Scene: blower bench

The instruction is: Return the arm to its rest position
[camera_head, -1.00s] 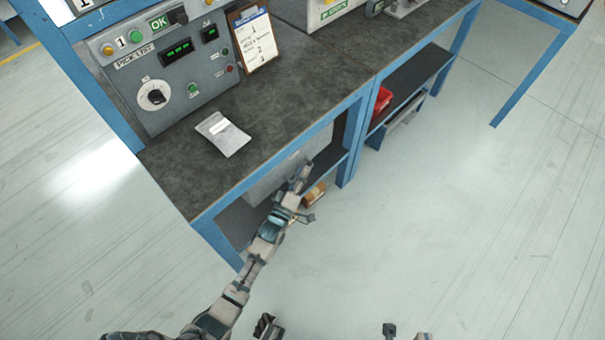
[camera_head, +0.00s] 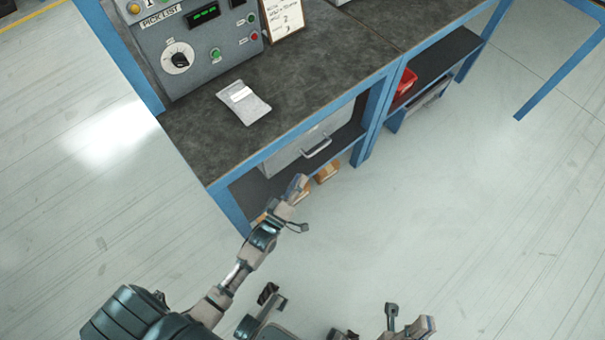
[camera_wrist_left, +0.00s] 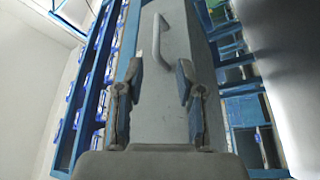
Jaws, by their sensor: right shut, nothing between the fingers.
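My left arm reaches from the bottom left of the head view toward the bench's lower shelf. My left gripper (camera_head: 297,186) is at the shelf's front edge. In the left wrist view my left gripper (camera_wrist_left: 160,80) has its two fingers apart with nothing between them. My right gripper (camera_head: 422,326) is low at the bottom edge of the head view, shut and empty, and partly cut off.
The dark bench top (camera_head: 310,85) holds a grey packet (camera_head: 244,102), a control panel (camera_head: 205,50) and a clipboard (camera_head: 283,18). Orange-brown boxes (camera_head: 327,172) are by the lower shelf. A red bin (camera_head: 405,82) is on the right shelf. The floor to the right is clear.

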